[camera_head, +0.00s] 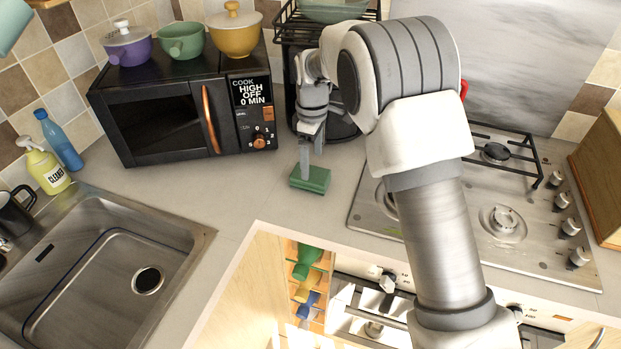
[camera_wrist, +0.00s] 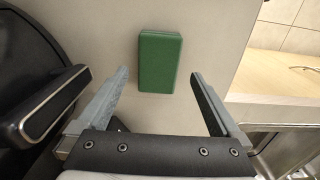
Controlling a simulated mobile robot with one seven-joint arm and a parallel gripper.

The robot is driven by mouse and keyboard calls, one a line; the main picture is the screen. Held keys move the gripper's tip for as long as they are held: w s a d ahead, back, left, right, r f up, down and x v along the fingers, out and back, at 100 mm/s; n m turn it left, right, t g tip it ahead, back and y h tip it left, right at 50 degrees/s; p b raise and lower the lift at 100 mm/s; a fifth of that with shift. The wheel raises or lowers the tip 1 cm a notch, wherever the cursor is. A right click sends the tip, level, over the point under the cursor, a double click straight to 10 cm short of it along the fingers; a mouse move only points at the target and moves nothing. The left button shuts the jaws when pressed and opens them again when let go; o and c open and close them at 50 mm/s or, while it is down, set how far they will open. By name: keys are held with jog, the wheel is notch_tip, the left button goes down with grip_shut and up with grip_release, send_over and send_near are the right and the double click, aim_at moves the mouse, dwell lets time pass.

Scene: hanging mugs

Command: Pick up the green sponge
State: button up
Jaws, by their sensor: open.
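The green sponge (camera_head: 310,179) is a small rectangular block lying on the grey counter in front of the microwave. In the wrist view the sponge (camera_wrist: 160,62) lies ahead of my gripper, between the lines of its two fingers. My gripper (camera_head: 305,160) points down just above or behind the sponge in the head view; I cannot tell the exact gap. In the wrist view my gripper (camera_wrist: 159,76) is open and empty, with a finger on each side and clear space between each finger and the sponge.
The microwave (camera_head: 170,120) stands behind to the left, with several pots on top. The sink (camera_head: 110,265) is at the left, with a spray bottle (camera_head: 45,168) and a blue bottle (camera_head: 60,142) behind. The stove (camera_head: 510,215) is at the right. The counter around the sponge is clear.

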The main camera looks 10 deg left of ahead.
aim_at(311, 173)
jog(key=shift+w+a+f, duration=0.1)
jog(key=shift+f, duration=1.4)
jog(key=shift+w+a+f, duration=0.1)
jog(key=shift+f, duration=1.35)
jog(key=c, duration=1.2)
jog(key=shift+c, duration=0.2)
jog(key=shift+r, duration=0.15)
notch_tip(311, 173, up, 4)
jog(key=shift+d+r, duration=0.15)
jog(key=s+d+r, duration=0.2)
jog(key=d+r, duration=0.4)
jog(key=d, duration=0.5)
jog(key=shift+r+b, duration=0.25)
jog(key=shift+b, duration=0.1)
jog(key=shift+s+d, duration=0.1)
